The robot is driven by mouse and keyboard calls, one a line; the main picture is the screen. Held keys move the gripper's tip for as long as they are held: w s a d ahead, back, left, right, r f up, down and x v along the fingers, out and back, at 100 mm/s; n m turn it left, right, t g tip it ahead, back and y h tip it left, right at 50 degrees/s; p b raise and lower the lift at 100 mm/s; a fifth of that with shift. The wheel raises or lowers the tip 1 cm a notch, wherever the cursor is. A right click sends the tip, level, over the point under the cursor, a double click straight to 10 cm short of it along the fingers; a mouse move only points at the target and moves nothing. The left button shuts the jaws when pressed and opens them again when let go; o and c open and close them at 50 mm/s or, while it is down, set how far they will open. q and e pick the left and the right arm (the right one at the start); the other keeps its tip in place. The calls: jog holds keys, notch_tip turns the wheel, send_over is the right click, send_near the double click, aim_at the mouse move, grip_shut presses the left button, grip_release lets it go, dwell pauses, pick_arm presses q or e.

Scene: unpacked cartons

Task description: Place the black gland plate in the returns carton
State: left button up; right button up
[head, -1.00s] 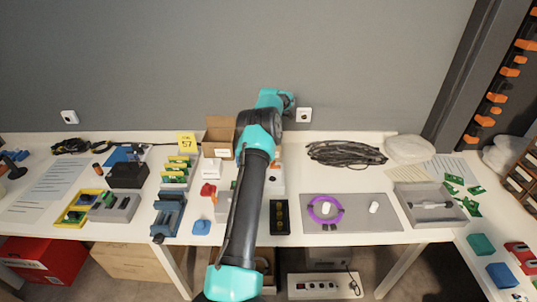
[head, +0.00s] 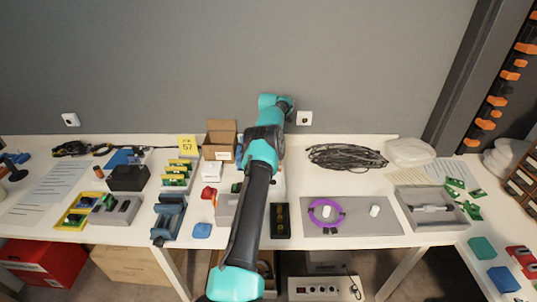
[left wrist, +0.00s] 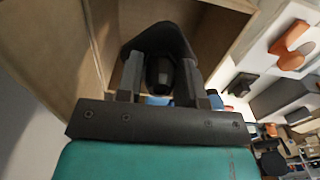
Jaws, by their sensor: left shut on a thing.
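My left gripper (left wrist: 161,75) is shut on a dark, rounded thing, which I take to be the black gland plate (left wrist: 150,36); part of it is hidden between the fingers. In the left wrist view, brown walls of an open carton (left wrist: 50,45) show behind and beside the held thing. I cannot tell how deep it sits relative to the rim. In the head view an open cardboard carton (head: 219,153) with a white label stands at the back of the bench, just left of my arm. My gripper is hidden behind my arm there. My right gripper is out of view.
A yellow "57" sign (head: 187,146) and a rack of green boards (head: 178,172) stand left of the carton. A black cable coil (head: 345,157) lies to the right. A grey mat (head: 350,222) bears a purple ring. A blue vise (head: 168,219) stands in front.

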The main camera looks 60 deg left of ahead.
pick_arm(q)
jog(key=shift+f, duration=2.35)
jog(key=shift+f, duration=1.85)
jog(key=shift+f, duration=0.1)
jog(key=o, duration=1)
jog(key=shift+c, duration=0.2)
notch_tip(320, 180, up, 12)
jog(key=shift+r, duration=0.1)
